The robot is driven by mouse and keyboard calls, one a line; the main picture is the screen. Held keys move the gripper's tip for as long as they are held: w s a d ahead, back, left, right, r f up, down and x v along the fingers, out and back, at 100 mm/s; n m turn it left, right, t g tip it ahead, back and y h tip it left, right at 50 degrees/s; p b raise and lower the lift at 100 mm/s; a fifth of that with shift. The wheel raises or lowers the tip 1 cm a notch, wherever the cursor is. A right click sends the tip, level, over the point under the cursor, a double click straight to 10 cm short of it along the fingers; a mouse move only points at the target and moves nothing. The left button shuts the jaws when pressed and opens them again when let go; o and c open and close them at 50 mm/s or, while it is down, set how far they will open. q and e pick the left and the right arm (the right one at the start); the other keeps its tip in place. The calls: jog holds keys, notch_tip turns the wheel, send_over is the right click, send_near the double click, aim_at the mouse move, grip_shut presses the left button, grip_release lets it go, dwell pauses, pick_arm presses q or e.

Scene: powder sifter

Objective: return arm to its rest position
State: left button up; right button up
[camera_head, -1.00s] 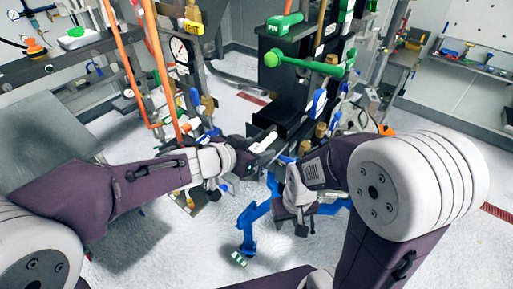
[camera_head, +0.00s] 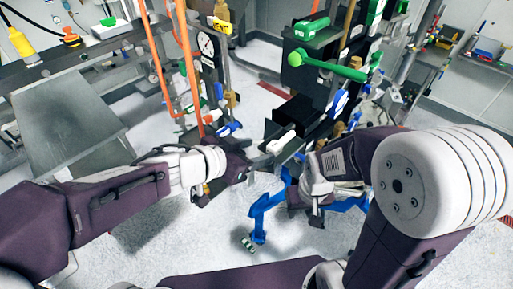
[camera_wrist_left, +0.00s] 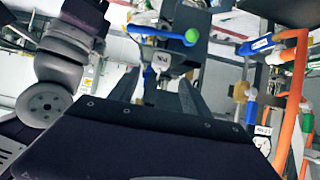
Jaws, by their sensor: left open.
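My left arm reaches in from the left in the head view, with its left gripper (camera_head: 262,155) near the middle, in front of a black stand. In the left wrist view the left gripper (camera_wrist_left: 168,90) shows two dark fingers apart with nothing between them. My right arm comes in from the right and bends over the floor. Its right gripper (camera_head: 312,208) is beside the left one, above the blue frame (camera_head: 258,212); its fingers are too small and overlapped to tell their state.
A black stand (camera_head: 290,118) with a green lever handle (camera_head: 330,66) rises close ahead of the grippers. Orange pipes (camera_head: 157,65) and a gauge (camera_head: 207,44) stand left of it. A grey table (camera_head: 65,120) is at the left. Bare floor (camera_head: 180,235) lies below my left arm.

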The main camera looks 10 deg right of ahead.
pick_arm(q)
jog(key=shift+s+a, duration=0.1)
dwell(0.3)
jog(key=w+a+f+n+y+b, duration=0.25)
jog(key=a+f+b, duration=0.4)
jog(key=f, duration=0.35)
jog(key=w+a+f+n+t+y+b, duration=0.15)
jog(key=a+f+n+b, duration=0.25)
jog(key=a+f+b, duration=0.45)
jog(key=w+a+f+n+y+b, duration=0.3)
jog(key=f+b, duration=0.3)
jog(key=f, duration=0.6)
jog(key=s+a+f+n+g+y+b, duration=0.3)
jog(key=s+a+f+g, duration=0.1)
jog(key=s+a+f, duration=0.4)
jog(key=s+d+f+m+g+p, duration=0.1)
jog(key=s+d+f+m+g, duration=0.1)
jog(key=s, duration=0.5)
jog(key=shift+s+d+f+g+h, duration=0.15)
jog(key=shift+d+f+g+h, duration=0.25)
jog(key=shift+g, duration=0.45)
jog(key=shift+a+f, duration=0.1)
jog(key=shift+a, duration=0.1)
